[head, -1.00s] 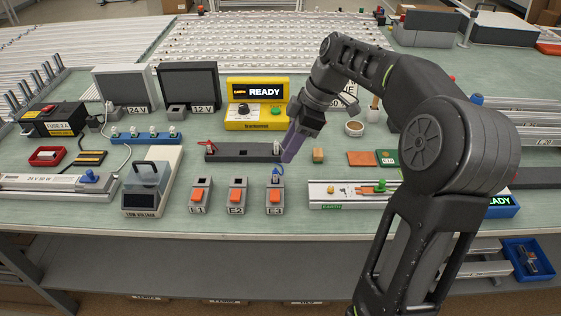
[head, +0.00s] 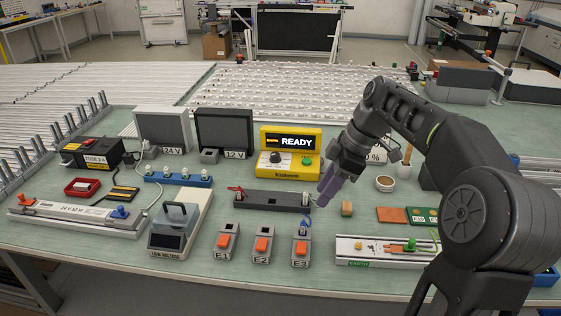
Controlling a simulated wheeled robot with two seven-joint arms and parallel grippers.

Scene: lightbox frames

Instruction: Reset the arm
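My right arm (head: 455,150) reaches in from the right over the green bench. Its gripper (head: 324,198) has purple fingers pointing down. They show close to the right end of the dark grey bar (head: 268,201) and left of a small tan block (head: 346,209). The fingers are seen from the side, so I cannot tell whether they are open or shut. No held thing can be made out. My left arm and gripper are not in view.
Below the bar stand grey switch boxes E1 (head: 224,243), E2 (head: 262,246) and E3 (head: 300,248). A yellow READY unit (head: 290,165) stands behind. A low-voltage box (head: 170,240) is at left. A white rail (head: 385,250) lies at right. The bench front is fairly clear.

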